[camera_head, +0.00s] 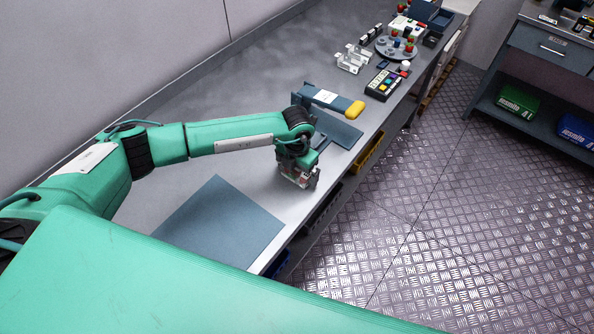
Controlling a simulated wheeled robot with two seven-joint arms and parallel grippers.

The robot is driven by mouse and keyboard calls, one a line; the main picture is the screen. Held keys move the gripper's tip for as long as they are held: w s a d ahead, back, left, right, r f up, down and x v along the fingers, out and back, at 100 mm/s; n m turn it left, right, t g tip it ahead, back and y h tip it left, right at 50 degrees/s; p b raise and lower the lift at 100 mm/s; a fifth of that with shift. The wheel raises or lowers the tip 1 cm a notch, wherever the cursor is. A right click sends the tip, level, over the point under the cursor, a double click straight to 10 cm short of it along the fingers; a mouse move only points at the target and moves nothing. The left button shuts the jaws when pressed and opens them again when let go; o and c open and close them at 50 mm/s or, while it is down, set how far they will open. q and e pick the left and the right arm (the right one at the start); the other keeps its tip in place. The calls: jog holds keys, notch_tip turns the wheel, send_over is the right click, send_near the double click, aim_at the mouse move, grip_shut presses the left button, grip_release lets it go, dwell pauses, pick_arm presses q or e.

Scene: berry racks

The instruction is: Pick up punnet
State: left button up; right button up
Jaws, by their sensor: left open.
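I cannot make out a punnet in the camera_head view. My left arm reaches in from the left over the bench (165,135). My left gripper (303,184) is open and points down at the bench's front edge, with no object visible in it. It is just right of a flat blue-grey mat (220,222). A dark blue device with a white label and a yellow end (330,97) stands just beyond the gripper, next to a second blue-grey plate (338,130). My right gripper is out of view.
Further along the bench are a keypad with coloured buttons (382,84), white clear-sided holders (353,58) and a round grey tray with red and green pieces (396,47). A yellow bin (367,153) sits under the bench edge. Green (517,100) and blue (577,129) boxes stand on a right-hand shelf.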

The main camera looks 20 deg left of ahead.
pick_arm(q)
jog(key=c, duration=0.7)
jog(key=shift+c, duration=0.2)
jog(key=shift+r, duration=0.1)
